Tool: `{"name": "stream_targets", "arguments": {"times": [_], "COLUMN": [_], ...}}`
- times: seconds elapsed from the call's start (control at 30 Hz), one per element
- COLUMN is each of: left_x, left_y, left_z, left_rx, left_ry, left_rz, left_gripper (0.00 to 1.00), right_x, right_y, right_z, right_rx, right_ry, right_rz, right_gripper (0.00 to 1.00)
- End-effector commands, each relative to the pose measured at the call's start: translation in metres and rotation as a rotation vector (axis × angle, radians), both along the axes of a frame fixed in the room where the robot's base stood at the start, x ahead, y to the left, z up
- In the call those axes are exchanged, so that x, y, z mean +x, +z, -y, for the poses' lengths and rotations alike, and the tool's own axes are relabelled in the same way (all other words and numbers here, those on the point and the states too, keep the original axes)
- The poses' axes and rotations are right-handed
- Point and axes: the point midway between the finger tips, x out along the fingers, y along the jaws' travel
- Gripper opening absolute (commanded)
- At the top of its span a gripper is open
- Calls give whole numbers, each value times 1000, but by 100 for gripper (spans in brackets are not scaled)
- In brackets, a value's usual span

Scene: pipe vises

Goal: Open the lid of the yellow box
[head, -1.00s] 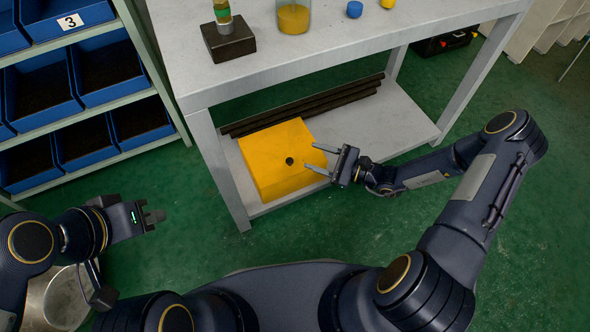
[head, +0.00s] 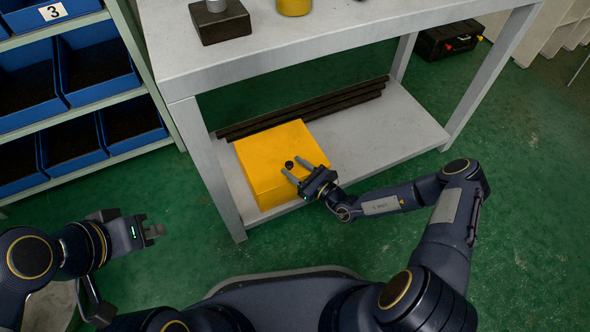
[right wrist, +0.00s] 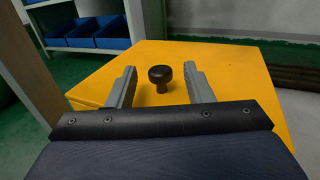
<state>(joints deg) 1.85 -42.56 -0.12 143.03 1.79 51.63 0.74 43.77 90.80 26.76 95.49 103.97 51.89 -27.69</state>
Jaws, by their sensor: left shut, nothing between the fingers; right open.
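The yellow box (head: 262,170) sits on the lower shelf of the grey workbench, and its lid (head: 275,149) is closed. A black knob (head: 289,165) stands up from the lid; it also shows in the right wrist view (right wrist: 160,75). My right gripper (head: 296,169) is open over the box's front right part. In the right wrist view its two fingers (right wrist: 160,88) point toward the knob, which shows between and slightly beyond the fingertips. I cannot tell whether they touch it. My left gripper (head: 158,230) is shut and empty, off to the left over the floor.
Dark pipes (head: 305,104) lie behind the box on the lower shelf (head: 385,130). The bench's tabletop (head: 340,45) hangs above, with a front leg (head: 212,170) left of the box. Blue bins (head: 97,66) fill a rack at left. The shelf right of the box is clear.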

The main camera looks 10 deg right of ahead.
Motion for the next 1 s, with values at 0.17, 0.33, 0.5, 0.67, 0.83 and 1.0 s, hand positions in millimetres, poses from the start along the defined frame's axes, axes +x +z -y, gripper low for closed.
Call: {"name": "stream_targets", "arguments": {"times": [0.17, 0.33, 0.5, 0.67, 0.83, 1.0], "left_x": [0, 0, 0, 0, 0, 0], "left_y": [-1, -1, -1, -1, 0, 10], "left_z": [0, 0, 0, 0, 0, 0], "left_rx": [0, 0, 0, 0, 0, 0], "left_ry": [0, 0, 0, 0, 0, 0], "left_rz": [0, 0, 0, 0, 0, 0], "left_gripper": [0, 0, 0, 0, 0, 0], "right_x": [2, 2, 2, 2, 2, 2], "right_y": [0, 0, 0, 0, 1, 8], "right_z": [-2, -2, -2, -2, -2, -3], "right_rx": [0, 0, 0, 0, 0, -5], "right_ry": [0, 0, 1, 1, 1, 2], "right_rz": [0, 0, 0, 0, -1, -15], "right_gripper": [47, 41, 19, 0, 0, 0]}}
